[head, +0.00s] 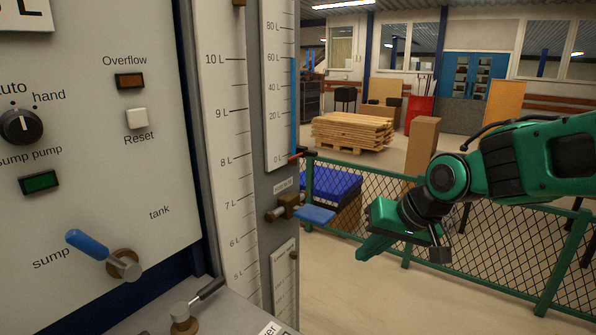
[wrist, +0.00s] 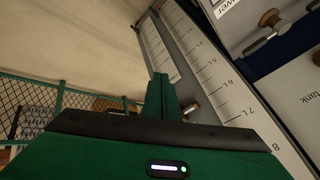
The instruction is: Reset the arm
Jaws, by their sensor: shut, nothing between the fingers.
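My gripper (head: 368,249) is green and hangs to the right of the testbench, in front of the mesh fence, in the head view. Its fingers are together with nothing between them. In the wrist view the closed fingers (wrist: 160,97) point away toward the scale panels, and I see no contact. The arm is bent and comes in from the right. The testbench panel (head: 95,110) fills the left of the head view, with a blue-handled sump/tank lever (head: 88,245), a pump knob (head: 21,126) and a white Reset button (head: 137,118).
A blue-handled valve (head: 315,214) sticks out from the scale column, just left of my gripper. A green mesh fence (head: 470,235) runs behind the arm. Stacked boards (head: 352,132) stand beyond it. The floor below the gripper (head: 385,300) is clear.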

